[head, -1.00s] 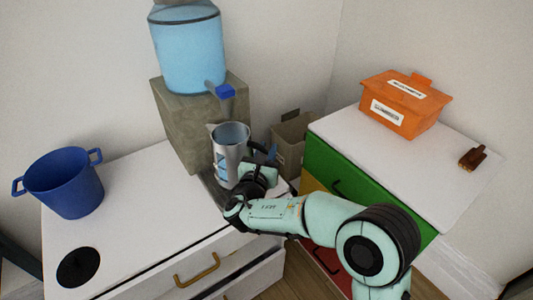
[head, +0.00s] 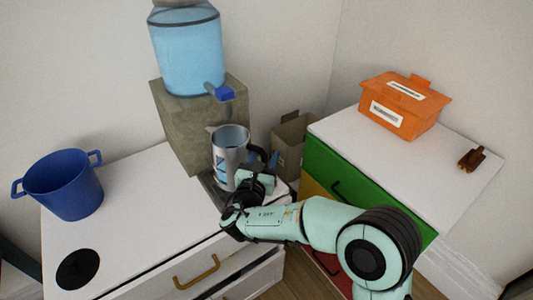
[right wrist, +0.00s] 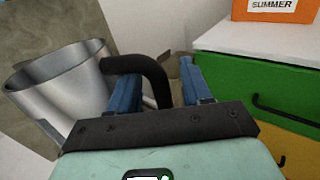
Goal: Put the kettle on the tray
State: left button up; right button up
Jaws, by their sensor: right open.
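The kettle (head: 226,162), a silver open-topped jug with a dark handle, is upright at the foot of the water dispenser. A dark grey flat tray (head: 211,193) shows under its left front side; the gripper hides much of its base. My right gripper (head: 268,168) is at the kettle's right, on the handle side. In the right wrist view, the kettle (right wrist: 62,85) is at left and its black handle (right wrist: 150,72) reaches between the open, parted blue fingers (right wrist: 160,80). My left gripper is not in view.
A water dispenser (head: 188,60) on a stone block (head: 200,120) stands behind the kettle. A blue pot (head: 63,185) is at left on the white counter (head: 140,200). An orange box (head: 404,105) and a small brown object (head: 472,158) are on the right cabinet. A cardboard box (head: 292,135) stands between.

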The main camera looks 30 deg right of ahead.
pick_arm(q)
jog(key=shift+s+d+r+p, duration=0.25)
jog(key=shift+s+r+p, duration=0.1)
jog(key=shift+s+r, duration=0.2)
pick_arm(e)
jog(key=v, duration=1)
jog(key=shift+a, duration=0.15)
